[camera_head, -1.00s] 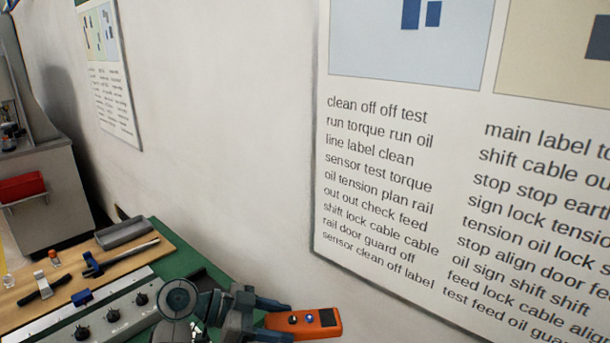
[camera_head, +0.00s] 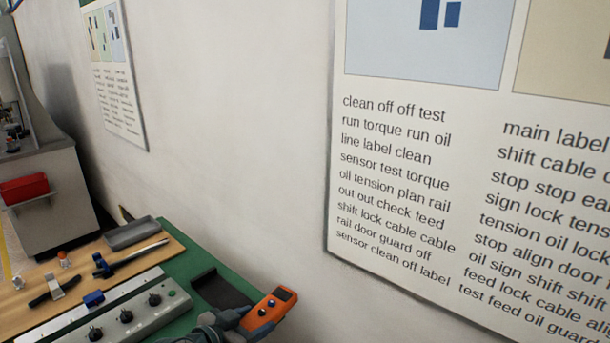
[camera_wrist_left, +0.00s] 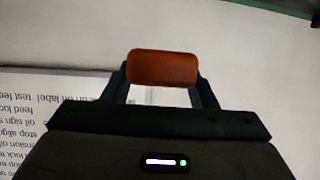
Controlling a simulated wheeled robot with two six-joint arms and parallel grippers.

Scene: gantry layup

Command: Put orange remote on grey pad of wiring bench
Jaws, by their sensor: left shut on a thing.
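The orange remote (camera_head: 264,313) has a dark screen and buttons. It is at the bottom of the head view, over or beside the back right edge of the green bench (camera_head: 178,266); its height above the bench is unclear. My left gripper (camera_head: 243,322) is shut on it. In the left wrist view, the orange end of the remote (camera_wrist_left: 162,69) sits between the two fingers (camera_wrist_left: 162,85). A dark grey rectangular pad (camera_head: 218,287) lies on the bench just left of the remote and looks empty. My right gripper is out of view.
A control box with knobs (camera_head: 148,314) stands left of the pad. A wooden board (camera_head: 70,286) carries several tools and a grey tray (camera_head: 131,232). The wall (camera_head: 240,150) with a large poster (camera_head: 395,275) rises close behind the bench.

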